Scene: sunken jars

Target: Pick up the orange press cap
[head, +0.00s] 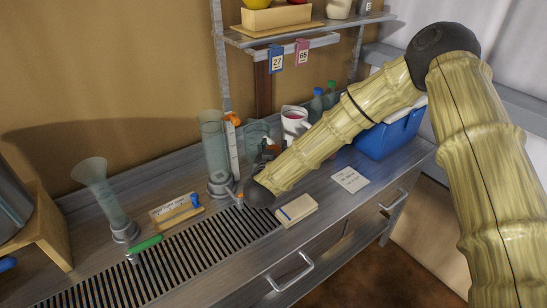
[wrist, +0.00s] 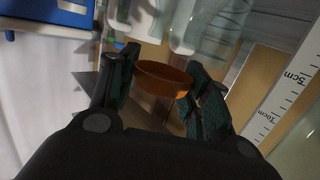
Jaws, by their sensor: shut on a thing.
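The orange press cap (wrist: 163,76) is a round, shallow orange piece between the two dark fingers of my gripper (wrist: 160,88) in the wrist view. The fingers close on it from both sides. Clear glass shows around and behind it; I cannot tell whether the cap touches the glass. In the head view my gripper (head: 267,153) is partly hidden by my arm, beside a wide clear jar (head: 257,131) on the counter.
A tall clear cylinder (head: 212,145) and a white ruler (head: 233,150) with an orange piece on top stand just left of my gripper. A slotted drain (head: 180,262) lies in front.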

